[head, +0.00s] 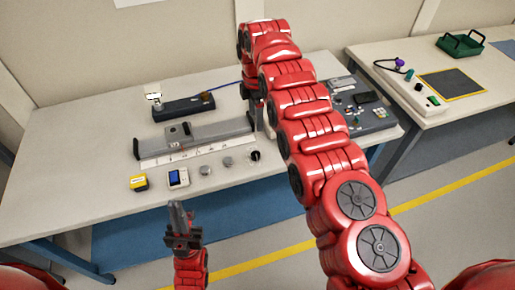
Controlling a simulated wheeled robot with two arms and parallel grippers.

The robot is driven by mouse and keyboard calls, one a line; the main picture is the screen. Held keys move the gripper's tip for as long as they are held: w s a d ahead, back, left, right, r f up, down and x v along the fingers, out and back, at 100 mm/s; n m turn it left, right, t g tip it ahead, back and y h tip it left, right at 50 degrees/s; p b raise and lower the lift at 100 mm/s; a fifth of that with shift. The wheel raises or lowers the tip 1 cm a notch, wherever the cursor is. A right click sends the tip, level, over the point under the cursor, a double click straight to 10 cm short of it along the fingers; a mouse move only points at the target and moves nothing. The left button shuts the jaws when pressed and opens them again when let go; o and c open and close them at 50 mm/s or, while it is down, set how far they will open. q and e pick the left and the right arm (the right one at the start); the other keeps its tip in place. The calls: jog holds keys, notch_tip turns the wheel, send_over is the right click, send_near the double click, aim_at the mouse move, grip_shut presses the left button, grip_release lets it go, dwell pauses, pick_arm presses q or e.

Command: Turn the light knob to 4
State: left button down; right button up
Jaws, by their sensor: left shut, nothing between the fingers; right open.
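Two round grey knobs, one on the left (205,170) and one in the middle (228,161), and a dark round knob or hole (254,156) stand in a row at the front of the bench. I cannot tell which is the light knob, and no setting is readable. My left gripper (177,207) is shut and empty, in front of the bench's front edge, below the knobs. My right gripper (258,124) is open and points down behind the dark round part; my red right arm partly hides it.
A grey rail device (215,132) with a white marked strip (188,155) lies behind the knobs. A yellow box (138,182) and a small blue-screen unit (178,177) stand left of them. A second bench (445,48) with a green basket (460,45) is at right.

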jog(key=b, duration=1.1)
send_over(256, 154)
jog(key=f, duration=1.1)
jog(key=shift+a+f, duration=0.2)
jog(key=shift+f, duration=0.05)
notch_tip(256, 154, down, 6)
jog(key=shift+w+d+r+p, duration=0.1)
jog(key=shift+w+d+p, duration=0.05)
jog(key=shift+p, duration=0.15)
jog(key=shift+c, duration=0.4)
grip_shut()
